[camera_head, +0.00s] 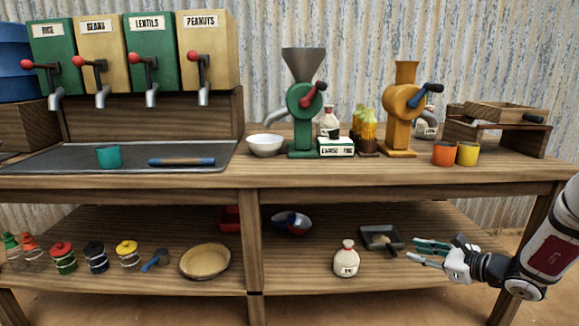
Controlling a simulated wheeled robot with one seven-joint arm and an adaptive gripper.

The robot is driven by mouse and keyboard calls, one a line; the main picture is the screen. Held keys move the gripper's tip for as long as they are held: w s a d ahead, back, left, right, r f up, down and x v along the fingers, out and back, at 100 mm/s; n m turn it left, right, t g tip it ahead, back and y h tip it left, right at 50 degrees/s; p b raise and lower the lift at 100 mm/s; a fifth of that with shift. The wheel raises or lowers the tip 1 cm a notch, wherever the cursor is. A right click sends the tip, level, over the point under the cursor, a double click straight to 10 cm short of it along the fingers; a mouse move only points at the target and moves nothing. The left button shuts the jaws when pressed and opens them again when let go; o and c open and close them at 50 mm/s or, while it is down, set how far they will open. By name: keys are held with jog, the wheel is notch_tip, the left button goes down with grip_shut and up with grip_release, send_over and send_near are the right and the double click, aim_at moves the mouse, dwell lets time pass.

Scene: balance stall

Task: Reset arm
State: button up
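My arm comes in from the right edge of the view. My gripper (424,258) points left in front of the right end of the lower shelf. A teal and grey tool-like item (432,245) shows right beside its fingers. The fingers and this item overlap in the picture, so I cannot tell whether they touch or how far apart the fingers are.
The bench top (350,176) carries a green mill (303,105), an orange mill (402,105), a white bowl (266,145) and orange and yellow cups (445,153). The lower shelf (300,268) holds a white sack-like jar (346,260), a dark pan (382,238) and several jars.

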jog(key=s+a+r+n+g+y, duration=0.2)
jog(key=s+a+r+n+g, duration=0.2)
jog(key=s+a+r+n, duration=0.4)
jog(key=s+a+r+n+g+y, duration=0.1)
jog(key=s+a+r+n+g, duration=0.2)
jog(key=s+a+r, duration=0.5)
jog(key=s+a+r+n+g+h, duration=0.1)
jog(key=s+a+n+g, duration=0.1)
jog(key=s+a+n, duration=0.3)
jog(key=s+a+n+g+h, duration=0.2)
jog(key=s+a, duration=0.1)
jog(key=s, duration=0.4)
jog(key=s+d+f+n+h, duration=0.1)
jog(key=s+d+n+h, duration=0.3)
jog(key=s, duration=0.6)
jog(key=s+d+n+h, duration=0.3)
jog(key=s+d+h, duration=0.1)
jog(key=s, duration=0.6)
notch_tip(320, 180, up, 36)
jog(key=t+p, duration=0.3)
jog(key=p, duration=3.2)
jog(key=shift+w+d+r, duration=0.25)
jog(key=shift+w, duration=0.05)
